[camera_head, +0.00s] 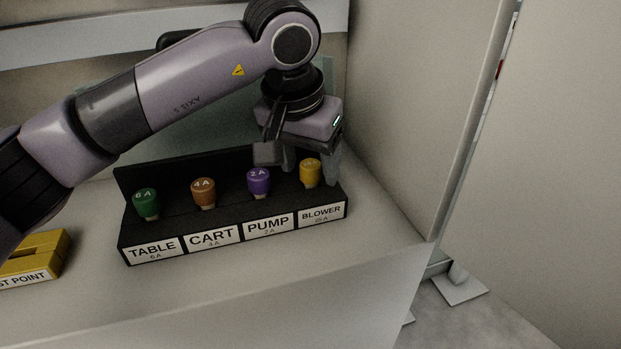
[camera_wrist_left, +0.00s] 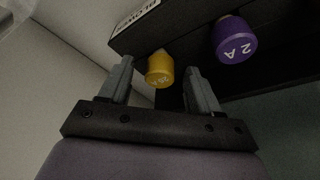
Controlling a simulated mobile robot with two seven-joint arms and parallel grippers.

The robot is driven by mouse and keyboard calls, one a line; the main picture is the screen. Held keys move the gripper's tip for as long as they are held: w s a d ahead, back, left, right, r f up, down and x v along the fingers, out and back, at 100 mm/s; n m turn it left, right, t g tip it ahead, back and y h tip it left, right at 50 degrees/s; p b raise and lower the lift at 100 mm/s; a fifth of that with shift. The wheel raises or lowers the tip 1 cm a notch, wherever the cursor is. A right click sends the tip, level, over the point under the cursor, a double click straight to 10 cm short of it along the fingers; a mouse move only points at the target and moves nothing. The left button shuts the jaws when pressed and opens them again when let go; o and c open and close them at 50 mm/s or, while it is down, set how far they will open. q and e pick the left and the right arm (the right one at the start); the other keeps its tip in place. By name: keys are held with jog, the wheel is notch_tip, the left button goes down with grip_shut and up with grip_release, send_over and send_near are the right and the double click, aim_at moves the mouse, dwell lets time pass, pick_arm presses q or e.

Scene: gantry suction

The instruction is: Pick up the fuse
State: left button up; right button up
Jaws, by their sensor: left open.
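Several fuses with coloured caps stand in a black fuse rack (camera_head: 183,235): green (camera_head: 146,204), orange-brown (camera_head: 203,193), purple (camera_head: 258,182) and yellow (camera_head: 311,172). The yellow fuse stands above the BLOWER label at the rack's right end. My left gripper (camera_head: 310,162) is open over that end. In the left wrist view the yellow fuse (camera_wrist_left: 160,70) sits between the two spread finger tips, with a gap on each side. The purple fuse (camera_wrist_left: 235,40) lies outside the fingers to the right there. My right gripper is in neither view.
A yellow block (camera_head: 35,258) with a label ending in "POINT" lies at the left. A pale side wall (camera_head: 390,110) rises close to the right of the rack. The shelf in front of the rack is clear up to its raised front panel (camera_head: 290,295).

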pick_arm(q)
jog(key=c, duration=1.1)
jog(key=shift+c, duration=0.2)
jog(key=shift+r, duration=0.1)
